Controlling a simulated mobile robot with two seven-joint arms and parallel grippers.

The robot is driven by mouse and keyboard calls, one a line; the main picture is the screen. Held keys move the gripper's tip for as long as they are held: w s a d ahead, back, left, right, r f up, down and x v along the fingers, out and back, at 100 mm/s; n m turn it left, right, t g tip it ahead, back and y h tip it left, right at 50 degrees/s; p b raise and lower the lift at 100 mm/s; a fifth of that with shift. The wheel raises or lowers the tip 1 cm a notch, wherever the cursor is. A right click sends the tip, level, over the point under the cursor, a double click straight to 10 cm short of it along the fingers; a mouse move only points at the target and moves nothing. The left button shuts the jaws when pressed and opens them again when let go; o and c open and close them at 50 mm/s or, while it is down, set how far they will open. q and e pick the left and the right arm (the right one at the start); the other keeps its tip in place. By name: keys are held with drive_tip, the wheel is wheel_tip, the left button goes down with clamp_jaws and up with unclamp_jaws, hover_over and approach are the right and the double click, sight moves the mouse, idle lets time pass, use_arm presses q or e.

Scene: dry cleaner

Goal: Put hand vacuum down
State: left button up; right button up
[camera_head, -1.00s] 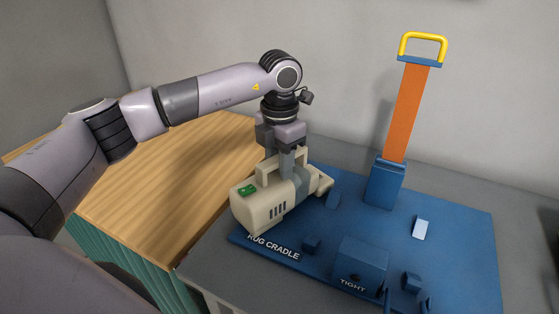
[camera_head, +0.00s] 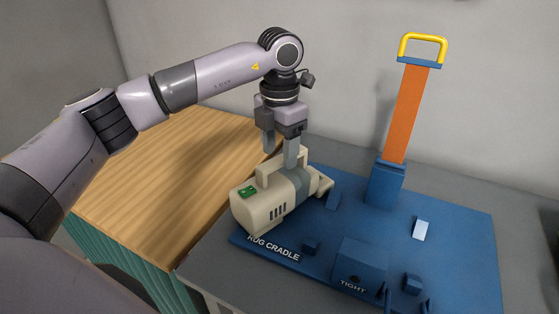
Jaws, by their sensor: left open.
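The cream hand vacuum (camera_head: 262,209), with a green patch on top and a grey band, rests at the left end of the blue board (camera_head: 460,235), by the label "RUG CRADLE". Part of it reaches past the board's left edge. My left gripper (camera_head: 279,156) is open just above the vacuum, pointing down. One finger is beside the vacuum's handle (camera_head: 286,158) and the other is to its left; whether either touches it I cannot tell. My right gripper is not in view.
An orange strap (camera_head: 406,112) with a yellow handle stands upright in a blue holder (camera_head: 384,183) at the back. A blue block marked "TIGHT" (camera_head: 360,263) and small blue blocks stand in front. A wooden-topped cabinet (camera_head: 165,175) is on the left. A grey wall closes the back.

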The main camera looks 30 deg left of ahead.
use_arm(q)
wheel_tip(320, 180, up, 8)
drive_tip(key=shift+r, duration=0.2)
drive_tip(key=shift+s, duration=0.1)
idle(0.5)
